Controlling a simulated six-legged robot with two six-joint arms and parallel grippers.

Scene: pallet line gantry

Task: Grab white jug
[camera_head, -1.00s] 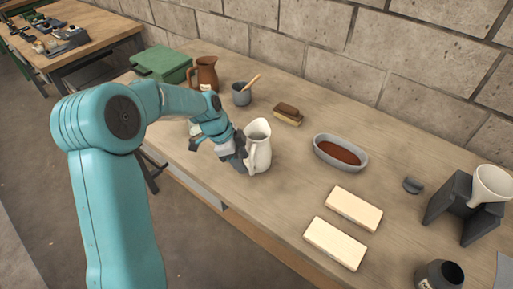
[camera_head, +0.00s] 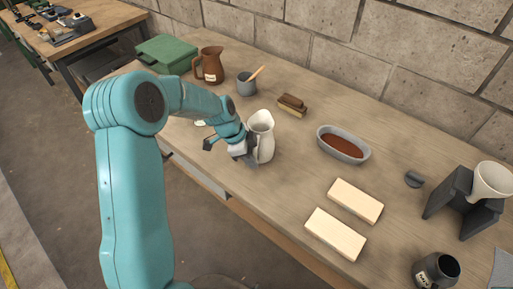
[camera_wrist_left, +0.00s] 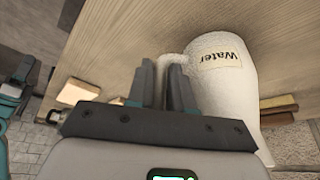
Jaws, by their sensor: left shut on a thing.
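The white jug (camera_head: 264,138) stands upright on the wooden table in the head view, near its front edge. In the left wrist view the jug (camera_wrist_left: 222,92) fills the right side, and its label reads "Water". My left gripper (camera_head: 249,156) is at the jug's handle side. In the wrist view its two fingers (camera_wrist_left: 165,84) close around the handle, which is partly hidden between them. My right gripper is in neither view.
To the right are a grey oval dish (camera_head: 345,144), two pale blocks (camera_head: 335,233), a dark jar (camera_head: 436,271) and a funnel on a stand (camera_head: 491,181).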

